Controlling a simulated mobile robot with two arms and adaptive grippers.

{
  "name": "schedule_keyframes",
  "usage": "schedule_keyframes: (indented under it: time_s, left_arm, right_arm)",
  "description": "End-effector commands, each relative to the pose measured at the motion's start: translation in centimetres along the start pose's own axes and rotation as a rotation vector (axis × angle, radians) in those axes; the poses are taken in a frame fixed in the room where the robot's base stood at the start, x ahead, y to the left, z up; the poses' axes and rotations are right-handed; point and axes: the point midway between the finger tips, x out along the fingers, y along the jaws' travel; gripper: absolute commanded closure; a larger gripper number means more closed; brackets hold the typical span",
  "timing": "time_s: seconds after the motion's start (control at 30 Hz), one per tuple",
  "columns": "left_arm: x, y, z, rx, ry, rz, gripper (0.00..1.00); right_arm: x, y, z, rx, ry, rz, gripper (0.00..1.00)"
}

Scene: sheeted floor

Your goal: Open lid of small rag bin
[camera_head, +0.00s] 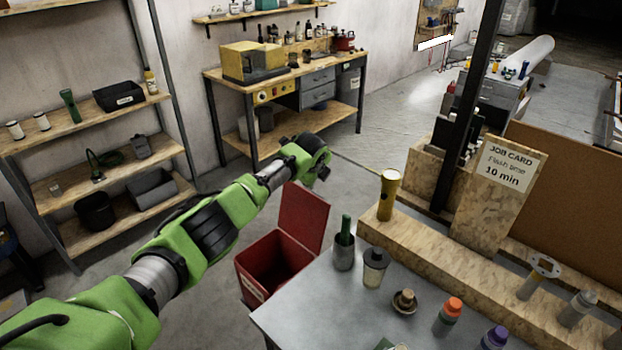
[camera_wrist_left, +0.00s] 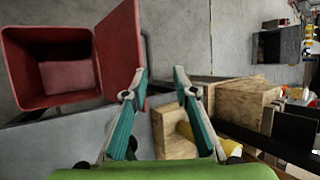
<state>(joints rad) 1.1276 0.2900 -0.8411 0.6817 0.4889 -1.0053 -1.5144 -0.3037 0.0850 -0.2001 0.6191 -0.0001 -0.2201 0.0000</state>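The small rag bin (camera_head: 249,283) is a red square bin on the floor, left of the grey table. Its red lid (camera_head: 303,221) stands open and upright on the bin's far right side. In the left wrist view the bin (camera_wrist_left: 20,85) shows its empty-looking inside, with the lid (camera_wrist_left: 117,45) at its right edge. My left gripper (camera_head: 318,172) is above and beyond the lid in the head view. In the left wrist view the left gripper (camera_wrist_left: 160,72) has its two teal fingers apart with nothing between them. The left finger overlaps the lid's edge; I cannot tell whether they touch. My right gripper is not in view.
A grey table (camera_head: 310,310) right of the bin holds several bottles and cups. A yellow flashlight (camera_head: 388,194) stands on a wooden ledge behind it. Shelves (camera_head: 60,190) stand at the left, a workbench (camera_head: 285,80) at the back. Floor around the bin is clear.

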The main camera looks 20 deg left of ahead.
Motion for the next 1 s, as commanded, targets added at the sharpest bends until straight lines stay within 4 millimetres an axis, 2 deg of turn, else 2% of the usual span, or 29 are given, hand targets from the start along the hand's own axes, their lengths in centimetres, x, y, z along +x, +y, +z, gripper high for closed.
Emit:
schedule_keyframes:
  time_s: [0.03,0.27,0.57,1.0]
  left_arm:
    - [-0.5,-0.2,0.1,0.000,-0.001,0.003,0.74]
    - [-1.6,-0.7,0.1,0.000,-0.003,0.006,0.74]
    - [-3.2,-1.6,-0.1,0.001,-0.003,0.006,0.74]
    - [-5.5,-2.9,-0.2,0.000,-0.004,0.007,0.74]
  right_arm:
    - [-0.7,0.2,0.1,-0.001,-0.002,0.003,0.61]
    - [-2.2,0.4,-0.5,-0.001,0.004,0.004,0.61]
    - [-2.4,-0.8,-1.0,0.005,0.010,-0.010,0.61]
    - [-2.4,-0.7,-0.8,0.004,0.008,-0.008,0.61]
